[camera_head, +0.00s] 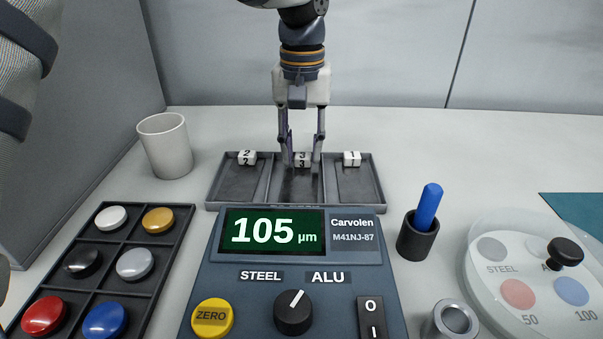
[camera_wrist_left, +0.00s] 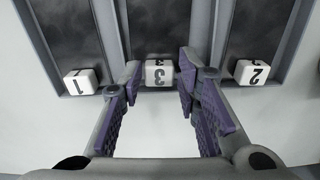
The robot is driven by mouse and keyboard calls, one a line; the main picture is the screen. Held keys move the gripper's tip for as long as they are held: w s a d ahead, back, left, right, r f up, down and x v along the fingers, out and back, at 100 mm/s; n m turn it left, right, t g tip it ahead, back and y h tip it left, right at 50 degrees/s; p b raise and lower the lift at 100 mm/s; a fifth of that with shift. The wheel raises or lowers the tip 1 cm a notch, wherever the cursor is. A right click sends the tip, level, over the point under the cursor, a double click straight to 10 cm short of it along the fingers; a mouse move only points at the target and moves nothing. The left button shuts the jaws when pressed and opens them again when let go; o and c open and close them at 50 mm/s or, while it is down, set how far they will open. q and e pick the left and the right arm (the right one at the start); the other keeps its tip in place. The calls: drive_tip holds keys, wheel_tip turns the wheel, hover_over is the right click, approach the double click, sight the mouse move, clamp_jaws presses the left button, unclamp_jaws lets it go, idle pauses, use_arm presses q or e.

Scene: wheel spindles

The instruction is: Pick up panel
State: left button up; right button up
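A grey tray (camera_head: 215,192) with three compartments stands behind the gauge. White number blocks 2 (camera_head: 247,157), 3 (camera_head: 303,160) and 1 (camera_head: 352,158) sit at the compartments' far ends. Each compartment shows a dark mottled flat surface, as in the middle one (camera_head: 297,188); I cannot tell whether it is a panel or the bare floor. My left gripper (camera_head: 302,158) points down at the far end of the middle compartment. It is open and empty, its purple-padded fingers on either side of block 3 (camera_wrist_left: 159,73) in the left wrist view. My right gripper is not in view.
The gauge (camera_head: 297,250) reads 105 µm, in front of the tray. A white cup (camera_head: 165,146) stands left, a blue pen in a dark holder (camera_head: 418,240) right. A button tray (camera_head: 97,265) is front left, a round clear plate with coloured discs (camera_head: 535,285) front right.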

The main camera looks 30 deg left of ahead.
use_arm(q)
drive_tip(key=shift+f, duration=0.65)
drive_tip(key=shift+c, duration=0.6)
clamp_jaws()
drive_tip(key=shift+w+r, duration=0.1)
